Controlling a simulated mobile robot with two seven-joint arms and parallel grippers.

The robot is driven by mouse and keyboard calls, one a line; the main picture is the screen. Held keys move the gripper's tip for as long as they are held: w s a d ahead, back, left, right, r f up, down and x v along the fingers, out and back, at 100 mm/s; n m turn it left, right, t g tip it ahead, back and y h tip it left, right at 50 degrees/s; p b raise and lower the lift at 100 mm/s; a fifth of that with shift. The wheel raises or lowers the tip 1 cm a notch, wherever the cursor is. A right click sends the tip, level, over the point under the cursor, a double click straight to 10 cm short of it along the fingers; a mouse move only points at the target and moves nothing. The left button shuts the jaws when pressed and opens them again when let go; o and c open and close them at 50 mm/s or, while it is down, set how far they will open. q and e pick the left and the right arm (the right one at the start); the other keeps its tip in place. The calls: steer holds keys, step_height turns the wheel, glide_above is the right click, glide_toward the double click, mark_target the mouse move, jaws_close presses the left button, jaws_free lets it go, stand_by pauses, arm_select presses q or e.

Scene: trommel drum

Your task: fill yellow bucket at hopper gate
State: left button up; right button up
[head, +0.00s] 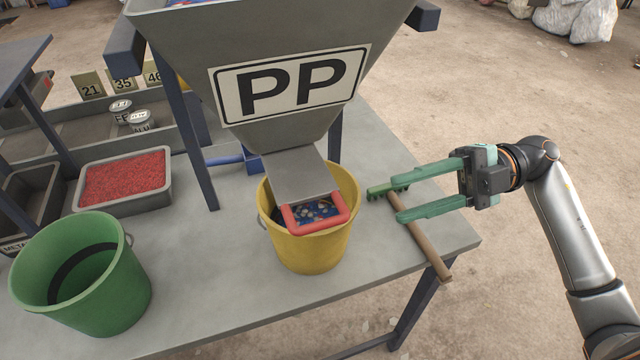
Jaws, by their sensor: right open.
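The yellow bucket (312,252) stands upright on the table under the grey hopper (285,30) labelled PP. The hopper's grey chute plate (296,175) slopes down over the bucket's mouth. A red loop handle (318,227) at the plate's lower end hangs over the bucket. Blue and pale bits (312,212) show through the loop; how full the bucket is, I cannot tell. My right gripper (398,200) is open and empty to the right of the bucket, pointing left towards it, apart from the handle. My left gripper is out of view.
A wooden-handled tool (424,240) with a green head lies under my right gripper's fingers. A green bucket (85,285) stands at the front left. A tray of red granules (125,180) sits behind it. Hopper legs flank the chute; bare table (215,280) separates the buckets.

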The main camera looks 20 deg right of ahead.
mark_target(341, 219)
steer(key=a+p, duration=0.1)
steer(key=a, duration=0.3)
steer(key=a+p, duration=0.1)
steer(key=a, duration=0.3)
steer(key=a+p, duration=0.1)
steer(key=a, duration=0.3)
steer(key=shift+s+a, duration=0.3)
steer(key=shift+c, duration=0.3)
